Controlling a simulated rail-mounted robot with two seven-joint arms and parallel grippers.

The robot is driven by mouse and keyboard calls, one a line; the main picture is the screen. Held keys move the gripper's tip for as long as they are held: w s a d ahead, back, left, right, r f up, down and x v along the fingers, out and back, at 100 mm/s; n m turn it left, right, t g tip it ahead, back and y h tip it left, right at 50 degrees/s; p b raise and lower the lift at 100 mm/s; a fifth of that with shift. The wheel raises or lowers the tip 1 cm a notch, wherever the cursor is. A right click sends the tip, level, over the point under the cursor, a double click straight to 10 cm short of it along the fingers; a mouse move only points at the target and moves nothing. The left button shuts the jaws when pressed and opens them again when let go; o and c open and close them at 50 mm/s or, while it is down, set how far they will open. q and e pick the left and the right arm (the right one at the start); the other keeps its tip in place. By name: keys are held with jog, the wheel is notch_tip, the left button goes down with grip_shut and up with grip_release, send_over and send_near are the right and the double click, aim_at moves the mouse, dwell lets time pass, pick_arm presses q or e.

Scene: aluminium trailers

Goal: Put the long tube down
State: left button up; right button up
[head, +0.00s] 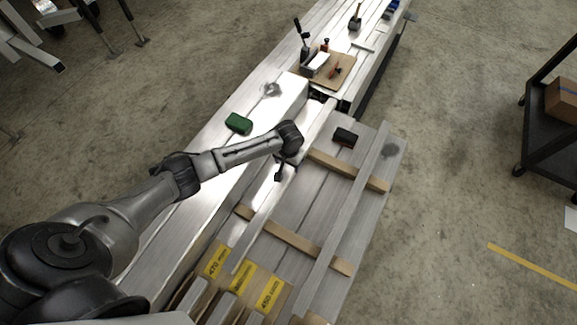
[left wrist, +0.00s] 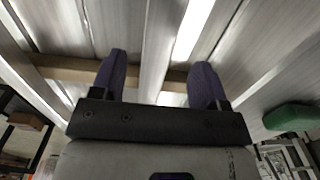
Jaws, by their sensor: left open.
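A long, narrow silvery tube (head: 262,225) lies lengthwise over the wooden strips, passing under my left gripper. In the left wrist view the tube (left wrist: 157,50) runs between the two fingers. My left gripper (head: 284,171) is open above and around the line of the tube, with a finger to each side of it; whether a finger touches it I cannot tell. In the left wrist view the gripper (left wrist: 160,80) has dark purplish fingers spread wide. Part of the tube is hidden behind my left wrist. My right gripper is not in view.
Wooden strips (head: 292,241) cross the flat metal bed. A second long tube (head: 345,215) lies to the right. A green block (head: 238,123) and a dark block (head: 345,136) lie nearby. A tool board (head: 338,72) lies beyond.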

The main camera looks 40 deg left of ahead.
aim_at(289, 170)
pick_arm(q)
notch_tip(289, 170, up, 7)
jog(key=p, duration=0.1)
jog(key=s+d+f+m+t+h, duration=0.2)
jog(key=s+d+f+m, duration=0.15)
jog(key=s+d, duration=1.05)
jog(key=s+a+r+y, duration=0.1)
jog(key=s+a+r, duration=0.1)
jog(key=s+r, duration=0.2)
jog(key=s+a+r+t, duration=0.1)
jog(key=s+r, duration=0.3)
jog(key=s, duration=0.7)
jog(key=shift+s+a+m+t+y, duration=0.3)
jog(key=shift+a+m+y, duration=0.1)
jog(key=shift+a+m, duration=0.05)
notch_tip(289, 170, up, 29)
jog(key=p, duration=2.9)
